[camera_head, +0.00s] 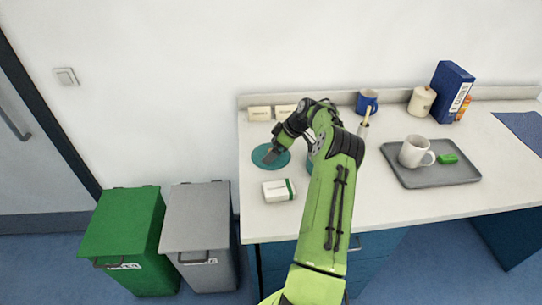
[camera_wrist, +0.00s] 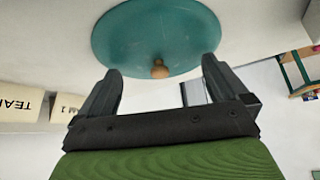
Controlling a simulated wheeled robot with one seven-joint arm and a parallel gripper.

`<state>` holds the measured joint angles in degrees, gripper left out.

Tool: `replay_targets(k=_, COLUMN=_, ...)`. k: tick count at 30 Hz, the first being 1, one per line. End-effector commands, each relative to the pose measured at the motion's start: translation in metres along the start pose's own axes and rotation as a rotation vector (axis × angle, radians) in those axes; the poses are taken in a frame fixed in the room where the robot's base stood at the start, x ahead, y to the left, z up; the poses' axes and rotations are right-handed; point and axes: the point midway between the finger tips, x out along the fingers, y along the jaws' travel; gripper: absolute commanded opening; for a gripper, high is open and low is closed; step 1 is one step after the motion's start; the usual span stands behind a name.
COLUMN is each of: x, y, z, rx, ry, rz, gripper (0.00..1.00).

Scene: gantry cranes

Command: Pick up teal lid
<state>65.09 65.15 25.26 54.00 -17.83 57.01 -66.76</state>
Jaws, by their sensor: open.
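The teal lid (camera_head: 264,158) is a flat round disc lying on the white counter, left of my arm in the head view. In the wrist view my gripper (camera_wrist: 162,75) is open, with one finger on each side of the knob. I cannot tell whether the fingers touch the lid. Another teal thing (camera_head: 310,163) is mostly hidden behind my arm.
A white-and-green box (camera_head: 279,190) lies in front of the lid. Small label cards (camera_head: 260,113) stand behind it. A grey tray (camera_head: 438,174) with a white mug (camera_head: 415,152) is at the right. A blue mug (camera_head: 367,101) and a cream jar (camera_head: 421,101) stand at the back.

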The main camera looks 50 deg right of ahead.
Motion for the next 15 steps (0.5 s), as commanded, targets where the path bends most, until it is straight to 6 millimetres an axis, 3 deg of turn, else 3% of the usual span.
replay_targets(k=2, x=-0.0003, y=-0.0001, z=0.0001, rx=0.001, ry=0.0, rz=0.0, gripper=1.0)
replay_targets(k=15, x=0.0006, y=-0.0005, z=0.0015, rx=0.004, ry=-0.002, rz=-0.003, gripper=0.33)
